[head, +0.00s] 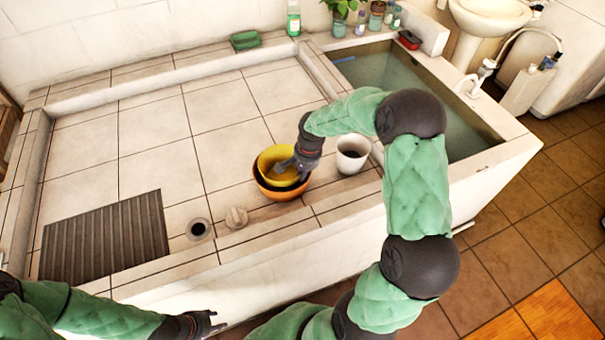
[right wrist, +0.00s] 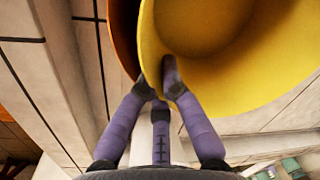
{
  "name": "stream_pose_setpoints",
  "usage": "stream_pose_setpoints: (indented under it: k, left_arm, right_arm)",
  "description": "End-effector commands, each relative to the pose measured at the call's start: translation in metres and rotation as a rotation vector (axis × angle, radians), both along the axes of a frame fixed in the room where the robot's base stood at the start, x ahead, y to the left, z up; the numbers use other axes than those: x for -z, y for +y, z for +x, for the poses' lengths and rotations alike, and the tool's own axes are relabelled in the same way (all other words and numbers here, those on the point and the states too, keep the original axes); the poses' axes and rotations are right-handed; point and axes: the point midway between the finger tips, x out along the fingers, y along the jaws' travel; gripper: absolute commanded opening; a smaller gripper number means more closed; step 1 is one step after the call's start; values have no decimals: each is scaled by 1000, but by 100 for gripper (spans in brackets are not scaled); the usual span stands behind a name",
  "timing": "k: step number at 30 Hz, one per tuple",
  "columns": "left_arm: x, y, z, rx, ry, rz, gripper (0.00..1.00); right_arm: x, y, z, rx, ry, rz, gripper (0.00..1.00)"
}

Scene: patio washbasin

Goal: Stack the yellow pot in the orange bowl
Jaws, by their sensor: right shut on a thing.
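The yellow pot (head: 270,158) is over the orange bowl (head: 280,195) at the front of the tiled basin, overlapping its opening. Its rim looks slightly tilted against the bowl's rim. My right gripper (head: 285,166) is shut on the pot's rim at its right side. In the right wrist view, the fingers of my right gripper (right wrist: 165,85) pinch the rim of the yellow pot (right wrist: 245,75), and the orange bowl (right wrist: 123,35) shows behind it. Whether the pot touches the bowl's floor is hidden. My left gripper (head: 208,322) is low in front of the basin, apart from both, its opening unclear.
A white cup (head: 352,155) stands just right of the bowl. A drain hole (head: 198,229) and a small beige knob (head: 236,217) are to the left. A ribbed grey mat (head: 105,238) lies further left. The tiles behind the bowl are clear.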

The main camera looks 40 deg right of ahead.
Motion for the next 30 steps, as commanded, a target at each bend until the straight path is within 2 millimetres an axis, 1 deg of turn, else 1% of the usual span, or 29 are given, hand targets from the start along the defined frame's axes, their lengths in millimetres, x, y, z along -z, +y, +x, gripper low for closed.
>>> stream_pose_setpoints:
  k: [8,9,20,23,25,29,30]
  left_arm:
    - [5,0,0,0,0,0,40]
    - [5,0,0,0,0,0,40]
    - [3,0,0,0,0,0,40]
    - [-2,0,0,0,0,0,40]
    - [-4,0,0,0,0,0,40]
    - [-12,0,0,0,0,0,40]
    - [-15,0,0,0,0,0,40]
  right_arm:
    - [8,0,0,0,0,0,0]
    - [7,0,0,0,0,0,16]
    - [5,0,0,0,1,0,16]
    - [-2,0,0,0,0,0,16]
    - [-11,-1,-1,0,0,-1,16]
    - [-36,-3,-4,0,-2,-1,16]
    - [-45,-3,-5,0,-3,-2,16]
